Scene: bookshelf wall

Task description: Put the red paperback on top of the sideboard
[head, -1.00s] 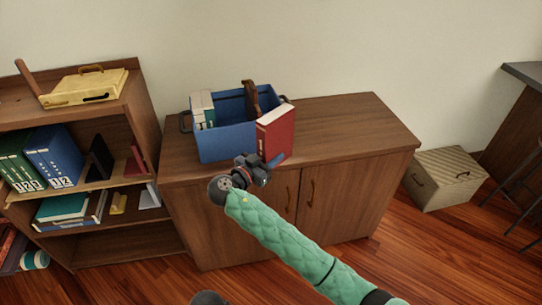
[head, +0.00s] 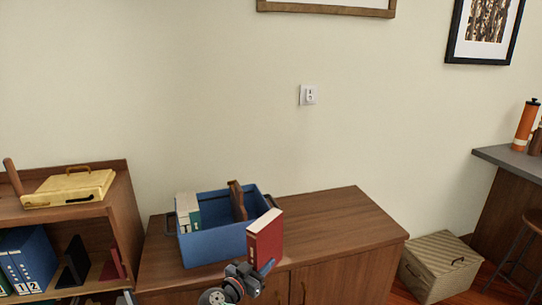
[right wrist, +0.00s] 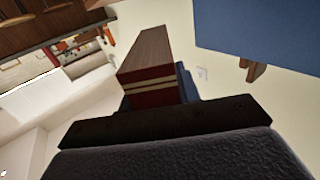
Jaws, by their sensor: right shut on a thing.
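The red paperback (head: 265,241) is upright with its pale page edge on top. It is at the right front corner of the blue bin, over the front part of the sideboard (head: 335,225). My right gripper (head: 262,271) is shut on its lower part. I cannot tell whether the book touches the sideboard top. In the right wrist view, part of the red book (right wrist: 152,99) shows beyond the dark gripper body. My left gripper is not in view.
A blue bin (head: 215,243) with pale and green books and a brown item stands on the sideboard's left half. The right half is clear. A bookshelf (head: 124,215) stands left, with a yellow case (head: 68,190) on top. A striped box (head: 432,265) sits right.

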